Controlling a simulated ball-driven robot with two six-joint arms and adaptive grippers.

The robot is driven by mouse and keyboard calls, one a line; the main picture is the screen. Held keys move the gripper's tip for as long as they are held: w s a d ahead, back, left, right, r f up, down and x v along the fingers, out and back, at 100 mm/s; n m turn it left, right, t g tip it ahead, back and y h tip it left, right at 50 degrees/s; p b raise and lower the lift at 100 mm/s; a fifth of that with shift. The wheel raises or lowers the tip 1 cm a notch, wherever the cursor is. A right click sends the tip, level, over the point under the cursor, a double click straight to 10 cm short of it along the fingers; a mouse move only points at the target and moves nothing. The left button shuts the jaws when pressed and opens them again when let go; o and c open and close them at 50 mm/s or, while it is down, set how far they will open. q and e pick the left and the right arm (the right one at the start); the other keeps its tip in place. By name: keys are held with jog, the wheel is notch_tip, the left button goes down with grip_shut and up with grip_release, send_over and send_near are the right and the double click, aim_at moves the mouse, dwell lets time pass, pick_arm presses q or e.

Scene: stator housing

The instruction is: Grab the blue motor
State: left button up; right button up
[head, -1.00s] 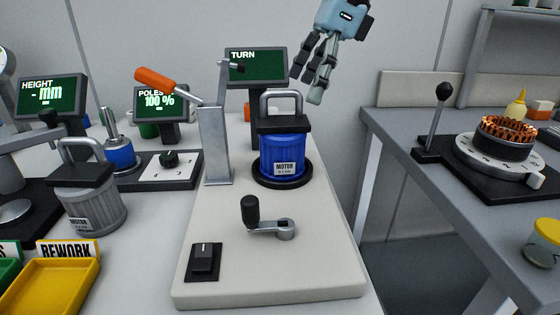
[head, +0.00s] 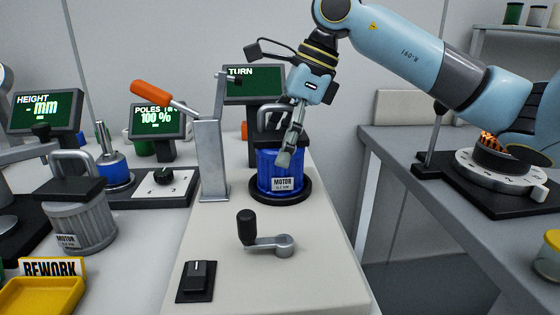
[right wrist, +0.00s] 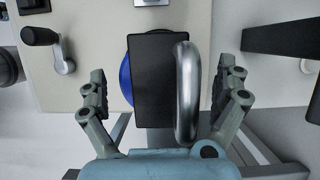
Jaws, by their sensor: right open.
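The blue motor (head: 280,175) stands upright on a round black base on the white bench fixture, with a black top and a grey loop handle. In the right wrist view its black top (right wrist: 152,80) and handle (right wrist: 187,92) lie between the fingers, with a strip of blue at the left. My right gripper (head: 291,140) is in front of and above the motor, partly hiding its top and handle. The right wrist view shows the gripper (right wrist: 165,100) open, one finger on each side and apart from the handle. My left gripper is not in view.
A metal post with an orange-handled lever (head: 153,91) stands left of the motor. A crank (head: 265,238) and a black switch (head: 197,281) are in front. A grey motor (head: 82,218) stands at left by a yellow REWORK tray (head: 42,297). A gap separates the right table.

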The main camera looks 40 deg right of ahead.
jog(key=shift+f, duration=0.15)
jog(key=c, duration=1.6)
jog(key=shift+c, duration=0.2)
